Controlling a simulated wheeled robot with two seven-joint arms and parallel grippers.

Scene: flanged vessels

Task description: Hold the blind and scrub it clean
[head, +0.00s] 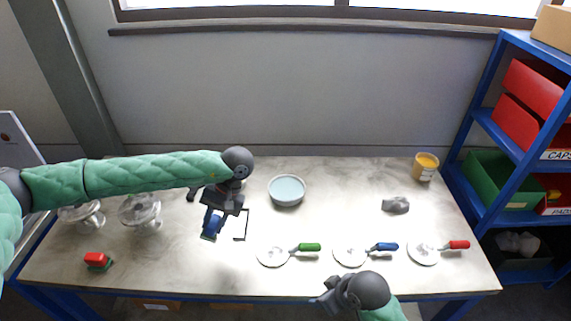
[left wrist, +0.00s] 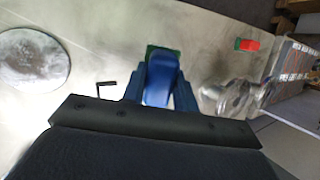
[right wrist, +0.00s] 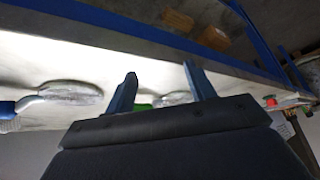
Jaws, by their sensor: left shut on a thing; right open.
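Three round metal blinds lie in a row on the table: one with a green handle (head: 272,256), one with a blue handle (head: 349,256) and one with a red handle (head: 422,254). My left gripper (head: 212,212) points down, shut on a blue scrubber with a green pad (head: 209,236); this scrubber also shows in the left wrist view (left wrist: 161,80). A red scrubber with a green pad (head: 97,261) lies at the table's left. My right gripper (right wrist: 158,80) is open and empty near the front edge, close to the blue-handled blind (right wrist: 68,93).
A bowl (head: 286,191) of pale liquid stands behind the blinds. Two clear flanged vessels (head: 141,213) stand at the left. A grey rag (head: 396,205) and yellow tin (head: 425,166) are at the right, before a blue shelf (head: 487,125).

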